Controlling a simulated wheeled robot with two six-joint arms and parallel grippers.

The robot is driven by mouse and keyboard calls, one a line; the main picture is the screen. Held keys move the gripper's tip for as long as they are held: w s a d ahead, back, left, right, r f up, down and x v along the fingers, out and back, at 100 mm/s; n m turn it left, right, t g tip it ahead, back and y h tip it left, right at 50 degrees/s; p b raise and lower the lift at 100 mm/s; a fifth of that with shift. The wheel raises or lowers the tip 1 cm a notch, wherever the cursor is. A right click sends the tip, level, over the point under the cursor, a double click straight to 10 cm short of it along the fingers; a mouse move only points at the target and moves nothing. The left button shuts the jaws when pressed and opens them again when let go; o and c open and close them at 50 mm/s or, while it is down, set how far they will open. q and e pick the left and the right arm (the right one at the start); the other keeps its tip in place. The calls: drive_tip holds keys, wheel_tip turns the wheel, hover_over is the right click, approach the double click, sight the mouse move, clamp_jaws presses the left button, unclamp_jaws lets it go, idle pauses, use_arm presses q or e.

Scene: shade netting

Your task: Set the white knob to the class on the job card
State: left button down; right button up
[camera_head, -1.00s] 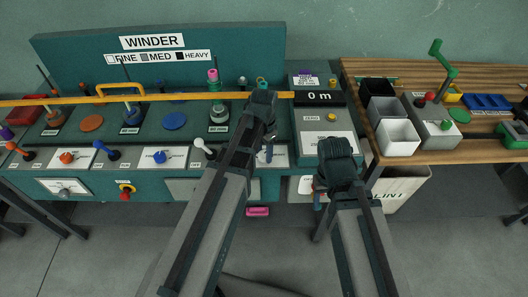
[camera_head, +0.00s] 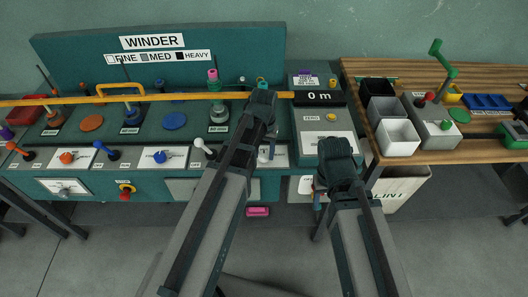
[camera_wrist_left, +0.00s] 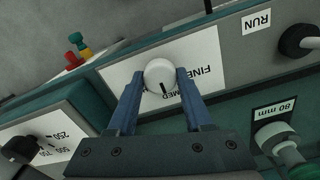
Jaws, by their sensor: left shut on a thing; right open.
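The white knob (camera_wrist_left: 160,76) sits on a white label plate in the left wrist view, its black mark pointing down in the picture. FINE (camera_wrist_left: 207,62) is printed to its right; MED (camera_wrist_left: 188,96) is partly hidden by a finger. My left gripper (camera_wrist_left: 158,84) has its blue fingers on both sides of the knob and is shut on it. In the head view, my left gripper (camera_head: 266,150) is at the bench's front panel. My right gripper (camera_head: 318,196) is open and empty in front of the bench. The job card (camera_head: 308,81) stands at the back; its writing is too small to read.
A white-balled lever (camera_head: 199,144) stands left of my left gripper, with a blue knob (camera_head: 160,156) further left. A yellow bar (camera_head: 150,98) spans the winder bench. A wooden table (camera_head: 440,150) with bins stands to the right.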

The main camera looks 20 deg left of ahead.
sight(264, 155)
idle(0.4)
use_arm(q)
drive_tip(key=shift+c, duration=1.5)
unclamp_jaws()
wheel_tip(264, 155, up, 14)
drive_tip(key=p, duration=1.4)
drive_tip(key=shift+f, duration=0.15)
drive_tip(key=s+d+m+y, duration=0.1)
drive_tip(key=s+d+m, duration=0.2)
drive_tip(key=s+d, duration=0.7)
drive_tip(key=s, duration=0.3)
drive_tip(key=shift+s+d+m, duration=0.2)
drive_tip(key=shift+s+m, duration=0.1)
drive_tip(key=shift+m, duration=0.1)
